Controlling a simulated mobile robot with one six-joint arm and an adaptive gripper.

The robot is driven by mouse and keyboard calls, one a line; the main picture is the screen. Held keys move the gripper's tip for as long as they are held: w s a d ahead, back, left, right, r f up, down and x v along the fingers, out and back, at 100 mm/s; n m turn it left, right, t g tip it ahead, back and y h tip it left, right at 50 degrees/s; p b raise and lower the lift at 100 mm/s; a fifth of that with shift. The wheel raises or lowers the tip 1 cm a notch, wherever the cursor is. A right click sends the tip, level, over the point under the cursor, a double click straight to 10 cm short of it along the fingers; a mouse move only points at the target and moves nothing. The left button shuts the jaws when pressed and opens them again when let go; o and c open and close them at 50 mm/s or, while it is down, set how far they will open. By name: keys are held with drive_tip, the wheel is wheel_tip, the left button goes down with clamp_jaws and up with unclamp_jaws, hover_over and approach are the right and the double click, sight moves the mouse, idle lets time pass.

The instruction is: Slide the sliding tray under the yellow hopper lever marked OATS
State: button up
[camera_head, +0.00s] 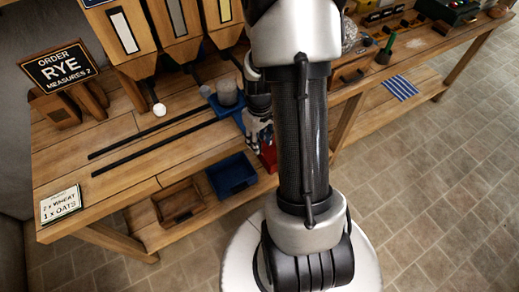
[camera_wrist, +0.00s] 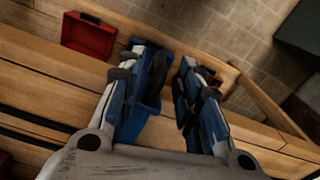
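The sliding tray (camera_head: 239,113) appears as a small blue shape on the bench beside my gripper, mostly hidden by my arm, near the right end of two black rails. Grey cups (camera_head: 227,92) stand at it. In the wrist view a blue body (camera_wrist: 150,103) with a dark upright handle (camera_wrist: 157,72) lies between my fingers, closer to the left one. My gripper (camera_wrist: 162,75) has its fingers apart, with a gap to the right of the handle. Hoppers (camera_head: 178,25) stand behind the rails. One white lever knob (camera_head: 159,109) shows; I see no yellow lever, perhaps hidden by my arm.
A red box (camera_wrist: 88,36) lies near the fingers in the wrist view. The rail (camera_head: 150,135) stretch left is clear.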

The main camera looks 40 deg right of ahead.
drive_tip(key=shift+f+b, duration=0.5)
drive_tip(key=shift+f, duration=1.45)
drive_tip(key=shift+c, duration=0.2)
clamp_jaws()
